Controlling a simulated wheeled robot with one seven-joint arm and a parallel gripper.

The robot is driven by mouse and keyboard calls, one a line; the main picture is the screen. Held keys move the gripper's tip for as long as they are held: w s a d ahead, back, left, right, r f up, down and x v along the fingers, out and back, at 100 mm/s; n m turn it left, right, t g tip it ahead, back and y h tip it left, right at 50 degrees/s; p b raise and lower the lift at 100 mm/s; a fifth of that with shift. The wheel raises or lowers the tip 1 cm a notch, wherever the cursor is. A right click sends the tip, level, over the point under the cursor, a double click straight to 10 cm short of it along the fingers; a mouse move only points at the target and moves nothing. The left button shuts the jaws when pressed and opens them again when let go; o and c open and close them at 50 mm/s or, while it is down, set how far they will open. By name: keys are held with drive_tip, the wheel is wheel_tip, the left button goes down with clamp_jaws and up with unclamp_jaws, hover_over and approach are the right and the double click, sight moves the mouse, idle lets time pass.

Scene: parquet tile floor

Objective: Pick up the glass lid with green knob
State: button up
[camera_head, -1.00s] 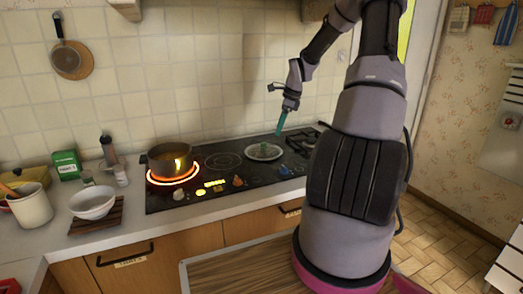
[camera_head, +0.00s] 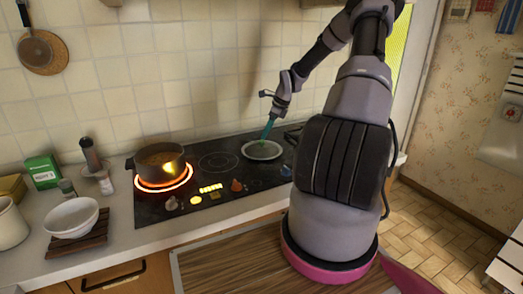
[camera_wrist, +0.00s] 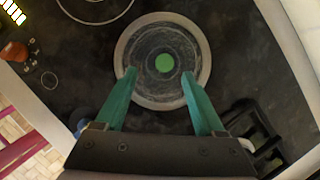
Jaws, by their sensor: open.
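The glass lid (camera_head: 262,150) lies flat on the black stove top, right of the lit burner. In the wrist view the lid (camera_wrist: 140,88) is a round disc with a pale rim, and its green knob (camera_wrist: 165,63) is at the middle. My gripper (camera_head: 266,136) reaches down over the lid from above. In the wrist view its two teal fingers (camera_wrist: 160,75) are apart, one on each side of the knob, with nothing held. The knob is mostly hidden by the fingers in the head view. I cannot tell how high the fingertips are above the lid.
A pot (camera_head: 160,160) stands on the glowing burner at left. Control knobs (camera_head: 236,185) line the stove's front. A black grate (camera_wrist: 262,150) is close to the right finger. A white bowl (camera_head: 72,217) and green box (camera_head: 43,171) stand on the left counter.

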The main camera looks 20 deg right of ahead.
sight(263, 141)
drive_tip(key=shift+w+d+x, duration=0.1)
drive_tip(key=shift+w+x, duration=0.05)
drive_tip(key=shift+x, duration=1.25)
drive_tip(key=shift+w+d+x, duration=0.15)
drive_tip(key=shift+x, duration=1.2)
clamp_jaws()
